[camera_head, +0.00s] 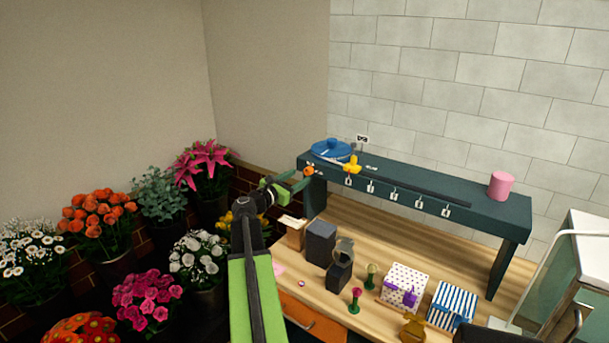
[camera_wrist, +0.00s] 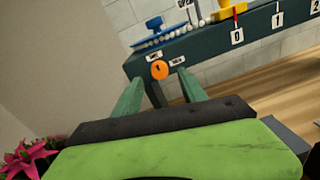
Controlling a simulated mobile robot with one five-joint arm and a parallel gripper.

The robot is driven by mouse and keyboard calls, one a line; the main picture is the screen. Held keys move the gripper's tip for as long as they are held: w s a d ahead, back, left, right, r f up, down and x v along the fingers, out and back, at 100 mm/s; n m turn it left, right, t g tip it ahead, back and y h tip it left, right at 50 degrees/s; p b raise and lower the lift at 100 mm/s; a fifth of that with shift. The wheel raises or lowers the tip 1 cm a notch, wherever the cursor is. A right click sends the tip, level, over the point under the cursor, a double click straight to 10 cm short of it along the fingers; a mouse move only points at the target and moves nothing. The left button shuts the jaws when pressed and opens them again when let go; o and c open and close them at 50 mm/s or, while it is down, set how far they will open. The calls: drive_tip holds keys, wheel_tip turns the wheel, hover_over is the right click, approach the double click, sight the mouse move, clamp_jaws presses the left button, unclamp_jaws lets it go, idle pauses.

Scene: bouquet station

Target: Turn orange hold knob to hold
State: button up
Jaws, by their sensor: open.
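The orange hold knob (camera_wrist: 160,70) is a round knob on the front face of the dark green shelf (camera_wrist: 205,42), near its left end. Small labels sit above it and to its right; their words are too small to read surely. A short dark mark shows on the knob's face. The knob also shows in the head view (camera_head: 309,170). My gripper (camera_wrist: 156,80) is open, its two green fingers pointing at the shelf front. In the wrist view the knob appears between and just beyond the fingertips. I cannot tell whether they touch it.
A blue round device (camera_head: 331,149) and a yellow piece (camera_head: 352,164) sit on the shelf's left part. A pink cylinder (camera_head: 500,185) stands at its right. Boxes and small items crowd the wooden table (camera_head: 310,290) below. Flower buckets stand at left.

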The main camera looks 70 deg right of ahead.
sight(307, 172)
drive_tip(key=x, duration=0.4)
drive_tip(key=shift+c, duration=0.2)
clamp_jaws()
drive_tip(key=shift+d, duration=0.15)
